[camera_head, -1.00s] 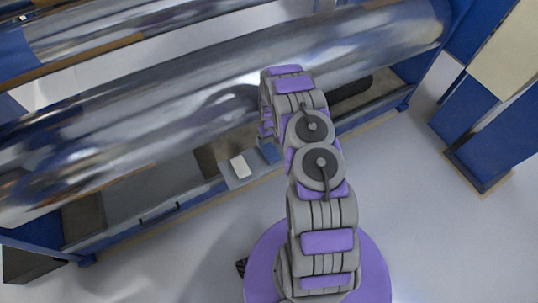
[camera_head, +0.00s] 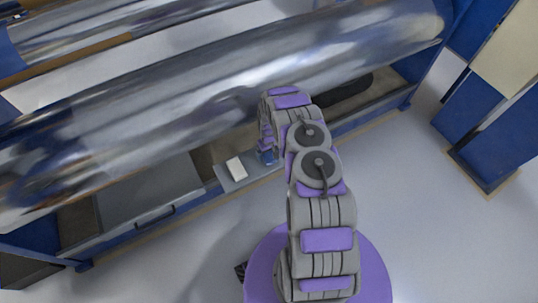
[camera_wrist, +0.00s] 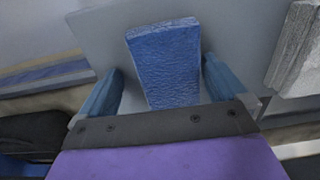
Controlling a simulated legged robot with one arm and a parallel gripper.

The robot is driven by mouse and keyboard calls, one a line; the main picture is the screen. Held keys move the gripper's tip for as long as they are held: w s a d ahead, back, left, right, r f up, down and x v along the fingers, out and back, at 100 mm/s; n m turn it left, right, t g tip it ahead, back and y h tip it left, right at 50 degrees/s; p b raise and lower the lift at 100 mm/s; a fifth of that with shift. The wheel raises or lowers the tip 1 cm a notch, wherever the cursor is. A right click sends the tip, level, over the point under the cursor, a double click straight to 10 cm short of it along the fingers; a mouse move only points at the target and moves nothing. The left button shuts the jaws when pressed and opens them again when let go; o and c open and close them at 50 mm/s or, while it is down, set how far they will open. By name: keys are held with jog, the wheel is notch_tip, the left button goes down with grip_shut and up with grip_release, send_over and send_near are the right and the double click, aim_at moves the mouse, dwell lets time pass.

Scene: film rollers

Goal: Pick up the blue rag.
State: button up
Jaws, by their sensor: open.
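The blue rag (camera_wrist: 166,62) is a folded, textured blue block on a grey tray (camera_wrist: 105,30) in the wrist view. My gripper (camera_wrist: 163,82) is open, with one blue finger on each side of the rag. There is a gap between the rag and each finger, and the rag's near end is hidden by the gripper's dark front edge. In the head view my gripper (camera_head: 267,155) is over the right part of the small grey tray (camera_head: 232,182), and the rag cannot be told apart from the fingers there.
A white block (camera_head: 237,168) lies on the tray, left of my gripper. A large shiny roller (camera_head: 200,110) runs above and behind. A grey box with a handle (camera_head: 150,195) stands to the left. Blue posts (camera_head: 475,150) stand at the right, with open floor in front.

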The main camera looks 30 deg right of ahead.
aim_at(267, 154)
jog(key=shift+a+r, duration=0.15)
jog(key=shift+a, duration=0.55)
jog(key=c, duration=0.6)
jog(key=shift+c, duration=1.3)
jog(key=shift+d, duration=0.45)
jog(key=shift+c, duration=0.9)
jog(key=shift+a+r, duration=0.2)
jog(key=shift+r, duration=0.1)
jog(key=r, duration=0.1)
jog(key=r+p, duration=0.1)
jog(key=r, duration=0.1)
jog(key=shift+s+a+r+p, duration=0.15)
jog(key=shift+s+a+p, duration=0.15)
jog(key=shift+a+p, duration=0.1)
jog(key=s+a+r+p, duration=0.1)
jog(key=s+a+p, duration=0.3)
jog(key=s+a, duration=0.6)
jog(key=shift+s+a+p, duration=0.15)
jog(key=shift+s+p, duration=0.15)
jog(key=shift+s, duration=0.1)
